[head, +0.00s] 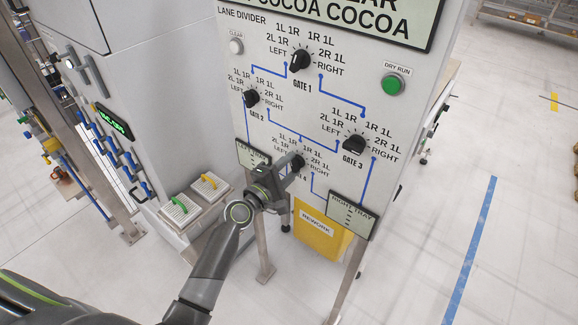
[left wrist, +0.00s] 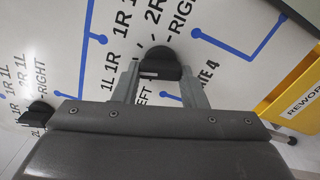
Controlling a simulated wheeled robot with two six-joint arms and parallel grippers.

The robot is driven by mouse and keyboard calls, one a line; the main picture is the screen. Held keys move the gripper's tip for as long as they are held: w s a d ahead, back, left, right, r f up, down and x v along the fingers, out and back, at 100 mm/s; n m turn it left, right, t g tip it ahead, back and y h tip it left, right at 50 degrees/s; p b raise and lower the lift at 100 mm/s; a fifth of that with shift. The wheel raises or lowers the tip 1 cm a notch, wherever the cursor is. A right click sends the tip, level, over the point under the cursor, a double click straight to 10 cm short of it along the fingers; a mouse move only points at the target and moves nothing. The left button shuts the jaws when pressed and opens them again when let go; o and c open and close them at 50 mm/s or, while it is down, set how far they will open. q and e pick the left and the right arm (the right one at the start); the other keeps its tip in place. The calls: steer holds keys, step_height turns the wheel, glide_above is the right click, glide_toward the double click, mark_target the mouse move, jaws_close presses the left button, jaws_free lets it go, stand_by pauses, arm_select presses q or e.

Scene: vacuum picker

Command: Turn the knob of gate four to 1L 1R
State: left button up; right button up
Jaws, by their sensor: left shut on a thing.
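The gate four knob (head: 298,161) is a dark round knob low on the white lane divider panel (head: 305,130). My left gripper (head: 292,166) reaches it from the lower left and is shut on it. In the left wrist view the black knob (left wrist: 160,63) sits between the two grey fingers, against the panel. A small white mark shows on its near side, but I cannot tell which setting it points to. The 1L 1R label (left wrist: 110,75) is beside it, and the gripper partly covers the LEFT label and the gate's name. My right gripper is not in view.
The knobs of gate 1 (head: 300,60), gate 2 (head: 251,97) and gate 3 (head: 354,144) surround gate four. A green DRY RUN button (head: 393,84) is at the upper right. The yellow REWORK bin (head: 318,233) and right tray sign (head: 351,214) are below.

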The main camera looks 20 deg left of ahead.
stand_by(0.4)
arm_select(q)
steer(key=o, duration=1)
steer(key=b+v, duration=0.4)
steer(key=v, duration=1.3)
steer(key=shift+s, duration=0.25)
steer(key=shift+a, duration=0.1)
